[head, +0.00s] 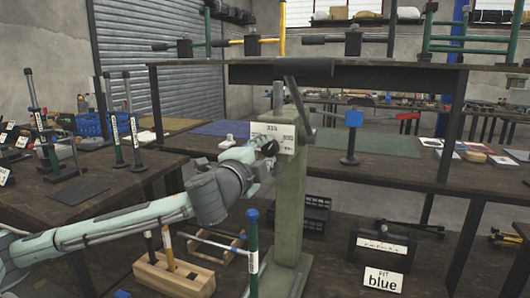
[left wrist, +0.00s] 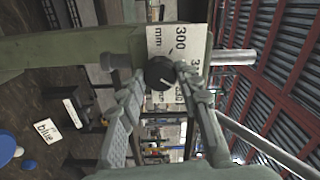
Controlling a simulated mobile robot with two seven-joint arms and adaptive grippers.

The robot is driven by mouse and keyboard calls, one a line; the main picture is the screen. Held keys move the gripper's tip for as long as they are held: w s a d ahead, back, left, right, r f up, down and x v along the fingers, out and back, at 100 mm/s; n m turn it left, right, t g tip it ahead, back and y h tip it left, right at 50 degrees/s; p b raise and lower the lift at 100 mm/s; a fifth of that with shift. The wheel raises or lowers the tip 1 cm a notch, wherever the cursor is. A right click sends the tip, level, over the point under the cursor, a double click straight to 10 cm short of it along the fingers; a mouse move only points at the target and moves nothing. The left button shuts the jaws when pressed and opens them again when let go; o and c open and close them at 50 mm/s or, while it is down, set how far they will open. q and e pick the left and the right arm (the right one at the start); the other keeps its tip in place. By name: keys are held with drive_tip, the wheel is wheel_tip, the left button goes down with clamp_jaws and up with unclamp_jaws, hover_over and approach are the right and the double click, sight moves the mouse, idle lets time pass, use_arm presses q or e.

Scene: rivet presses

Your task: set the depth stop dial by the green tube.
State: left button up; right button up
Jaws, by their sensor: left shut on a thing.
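The depth stop dial is a small black knob (head: 269,147) on a white scale plate (head: 291,137) on a green press column (head: 289,215). In the left wrist view the knob (left wrist: 159,73) has a white pointer line, and the plate shows "300" and "mm". My left gripper (head: 262,155) is at the plate. In the left wrist view its fingers (left wrist: 160,82) are shut on the knob from both sides. A green tube with a blue top and a white label (head: 252,252) stands in front of the column.
A card reading "FIT blue" (head: 384,280) is at the lower right, below a black box (head: 381,248). A wooden block with tubes (head: 175,278) sits below my left arm. A blue-topped stand (head: 352,135) is on the bench behind.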

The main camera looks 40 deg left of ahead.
use_arm(q)
drive_tip(key=m, duration=0.4)
drive_tip(key=shift+r+m, duration=0.15)
drive_tip(key=shift+m, duration=0.15)
idle(0.5)
drive_tip(key=o, duration=1.2)
drive_tip(key=shift+c, duration=0.2)
